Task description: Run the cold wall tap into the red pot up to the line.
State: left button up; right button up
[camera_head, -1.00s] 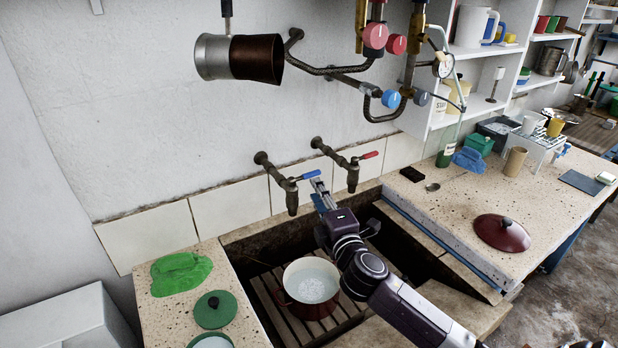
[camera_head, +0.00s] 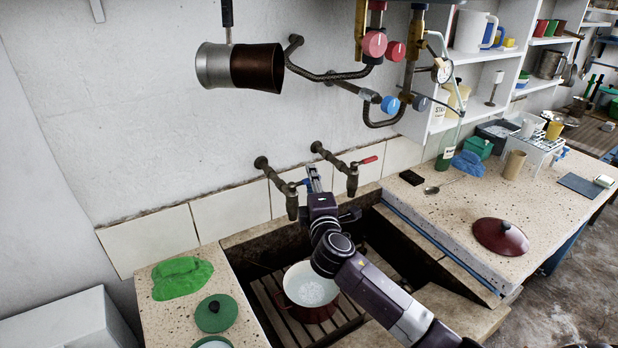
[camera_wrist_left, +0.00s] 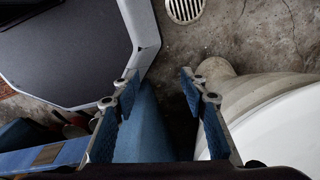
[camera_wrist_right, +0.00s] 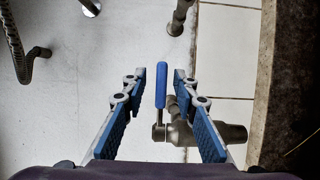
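The cold wall tap (camera_head: 290,198) has a blue lever, mostly hidden behind my right gripper (camera_head: 314,180) in the head view. In the right wrist view the blue lever (camera_wrist_right: 161,86) stands between the two open fingers of my right gripper (camera_wrist_right: 159,76), with a gap on each side. The red pot (camera_head: 311,288), white inside, sits on slats in the trough below the taps, partly hidden by my right arm. Its inner floor looks pale and mottled; I cannot make out a line or water level. No stream shows. My left gripper (camera_wrist_left: 160,90) is open and empty above the floor.
A second tap with a red lever (camera_head: 368,160) is just right of the cold one. A red lid (camera_head: 500,237) lies on the right counter. A green cloth (camera_head: 181,278) and green lid (camera_head: 215,313) lie on the left counter. Pipes with valve knobs (camera_head: 374,44) hang above.

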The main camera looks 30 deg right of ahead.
jog(key=shift+w, duration=0.15)
grip_shut()
dwell(0.4)
jog(key=shift+s+m+g+h+b, duration=0.35)
jog(key=shift+m+g+h+b, duration=0.15)
jog(key=shift+m+h+b, duration=0.4)
jog(key=shift+s+r+m+g+h, duration=0.1)
jog(key=shift+s+m+g+h, duration=0.25)
jog(key=shift+h, duration=0.45)
jog(key=shift+w, duration=0.1)
